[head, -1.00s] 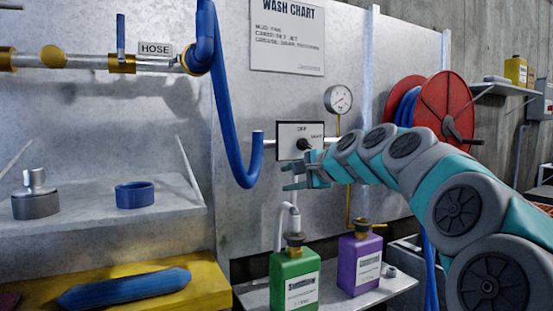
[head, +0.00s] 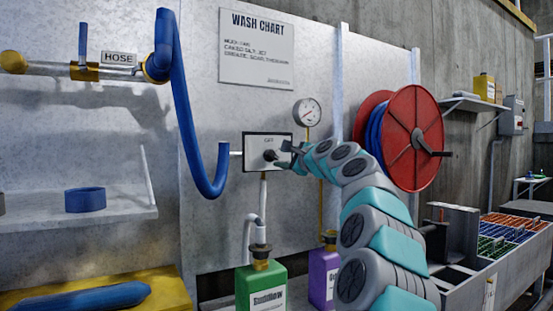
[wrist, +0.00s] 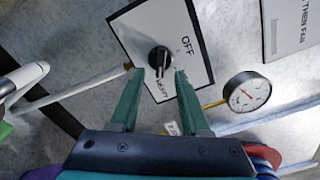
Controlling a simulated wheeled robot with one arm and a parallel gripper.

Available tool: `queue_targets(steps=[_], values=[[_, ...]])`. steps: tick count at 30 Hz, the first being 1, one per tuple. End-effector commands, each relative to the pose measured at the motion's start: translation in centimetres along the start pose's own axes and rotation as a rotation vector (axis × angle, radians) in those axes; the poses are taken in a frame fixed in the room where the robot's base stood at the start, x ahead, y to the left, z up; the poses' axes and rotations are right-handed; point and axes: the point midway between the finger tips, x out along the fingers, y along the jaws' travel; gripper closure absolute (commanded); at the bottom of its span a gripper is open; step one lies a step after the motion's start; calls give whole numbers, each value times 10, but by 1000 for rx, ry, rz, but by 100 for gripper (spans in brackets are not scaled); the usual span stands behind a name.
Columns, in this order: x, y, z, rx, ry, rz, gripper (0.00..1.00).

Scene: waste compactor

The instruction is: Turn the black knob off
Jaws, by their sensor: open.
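The black knob (head: 270,155) sits on a white panel (head: 252,140) with a dark border, on the metal wall. In the wrist view the knob (wrist: 159,58) lies just beyond my fingertips, roughly centred between them. The word OFF is printed beside it, and another label, too small to read surely, lies toward my gripper. A pale mark on the knob seems to point toward that second label, not at OFF. My gripper (wrist: 159,72) is open and empty, its green fingers on either side of the knob's line; contact cannot be told. It also shows in the head view (head: 284,154).
A pressure gauge (head: 307,112) and a red hose reel (head: 412,138) are right of the panel. A blue hose (head: 190,120) hangs left. Green (head: 261,285) and purple (head: 322,276) bottles stand below. The wall before the panel is clear.

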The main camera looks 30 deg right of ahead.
Motion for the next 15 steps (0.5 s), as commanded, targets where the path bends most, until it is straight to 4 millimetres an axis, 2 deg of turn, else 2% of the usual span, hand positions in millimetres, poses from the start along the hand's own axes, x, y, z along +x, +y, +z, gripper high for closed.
queue_targets(steps=[6, 15], values=[[21, 0, -1, -3, 2, -2, 54], [35, 0, 0, -1, 0, 0, 54]])
